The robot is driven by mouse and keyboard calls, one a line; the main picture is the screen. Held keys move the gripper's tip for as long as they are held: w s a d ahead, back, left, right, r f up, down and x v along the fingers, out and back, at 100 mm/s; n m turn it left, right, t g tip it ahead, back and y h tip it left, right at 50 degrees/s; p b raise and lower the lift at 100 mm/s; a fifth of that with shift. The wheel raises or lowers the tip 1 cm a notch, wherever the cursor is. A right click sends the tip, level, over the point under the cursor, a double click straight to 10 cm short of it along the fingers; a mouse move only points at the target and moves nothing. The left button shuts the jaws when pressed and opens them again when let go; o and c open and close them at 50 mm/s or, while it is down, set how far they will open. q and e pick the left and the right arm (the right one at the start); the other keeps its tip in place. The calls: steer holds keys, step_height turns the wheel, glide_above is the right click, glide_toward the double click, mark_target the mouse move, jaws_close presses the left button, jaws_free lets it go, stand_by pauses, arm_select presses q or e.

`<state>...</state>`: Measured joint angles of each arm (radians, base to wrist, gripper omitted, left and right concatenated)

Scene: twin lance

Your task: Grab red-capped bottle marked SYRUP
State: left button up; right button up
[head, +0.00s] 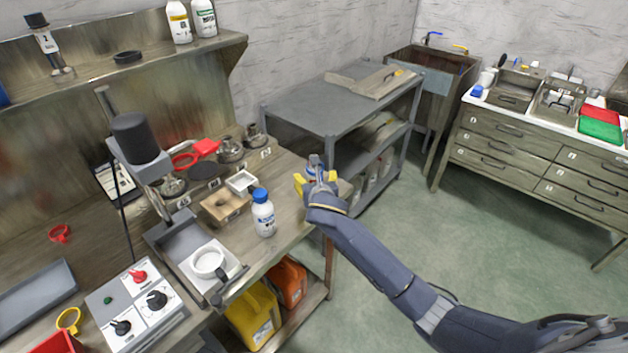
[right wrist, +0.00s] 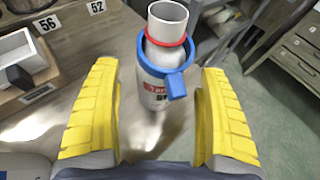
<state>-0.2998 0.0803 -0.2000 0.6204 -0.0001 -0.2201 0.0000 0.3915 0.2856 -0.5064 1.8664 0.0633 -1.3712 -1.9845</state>
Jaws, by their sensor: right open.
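A white bottle (right wrist: 158,85) stands upright on the counter in the right wrist view. It has a pale, tube-like top, a red ring at the neck and a blue collar with a tab. Its label is red and white; only part of the lettering shows, so I cannot read the full name. My right gripper (head: 317,182), with yellow finger pads, is open. In the right wrist view its fingers (right wrist: 158,115) are spread, with the bottle ahead between them and gaps on both sides. In the head view the gripper mostly hides this bottle. My left gripper is not in view.
A blue-capped white bottle (head: 263,213) stands on the counter left of my right gripper. A grey shelf cart (head: 340,100) stands beyond. Open floor (head: 450,230) lies to the right.

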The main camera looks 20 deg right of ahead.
steer(key=shift+x, duration=1.35)
steer(key=c, duration=1.5)
steer(key=shift+c, duration=0.2)
